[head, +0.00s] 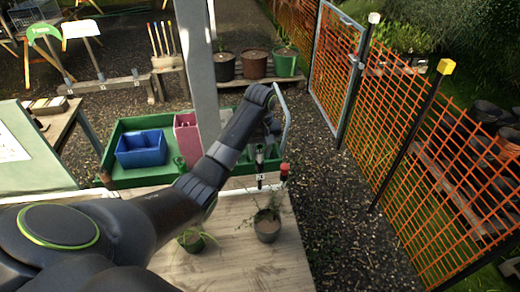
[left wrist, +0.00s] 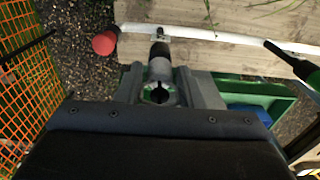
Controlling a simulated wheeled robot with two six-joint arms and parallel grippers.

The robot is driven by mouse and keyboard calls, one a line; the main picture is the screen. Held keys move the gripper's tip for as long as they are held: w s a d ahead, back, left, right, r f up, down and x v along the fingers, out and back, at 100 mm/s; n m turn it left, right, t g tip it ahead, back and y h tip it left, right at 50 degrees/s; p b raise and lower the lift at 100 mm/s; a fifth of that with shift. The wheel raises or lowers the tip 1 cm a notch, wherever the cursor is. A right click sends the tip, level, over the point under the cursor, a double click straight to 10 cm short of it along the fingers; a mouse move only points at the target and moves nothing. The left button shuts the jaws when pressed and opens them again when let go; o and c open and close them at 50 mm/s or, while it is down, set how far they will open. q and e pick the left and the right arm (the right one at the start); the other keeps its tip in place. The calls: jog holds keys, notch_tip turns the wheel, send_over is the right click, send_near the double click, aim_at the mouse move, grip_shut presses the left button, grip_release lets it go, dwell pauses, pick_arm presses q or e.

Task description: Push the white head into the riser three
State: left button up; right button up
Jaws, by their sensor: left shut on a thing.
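My left gripper (head: 270,132) is shut on the white head (left wrist: 160,69), which looks pale grey between the jaws in the left wrist view. The head is lined up with a black riser (left wrist: 160,49) on the white pipe (left wrist: 205,34). In the head view this black riser (head: 260,157) stands at the table's far edge, above a small white tag (head: 260,177) whose number is too small to read surely. The head and riser overlap in the wrist view; I cannot tell how deep the head sits. My right gripper is not in view.
Potted plants stand on the wooden table (head: 235,250), one (head: 267,227) near the pipe. Behind is a green tray (head: 125,180) with a blue bin (head: 141,149) and a pink box (head: 187,140). Orange fencing (head: 430,170) is at right.

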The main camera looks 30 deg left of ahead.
pick_arm(q)
jog(key=shift+f, duration=0.85)
dwell(1.1)
jog(key=o, duration=1.1)
jog(key=shift+r, duration=0.1)
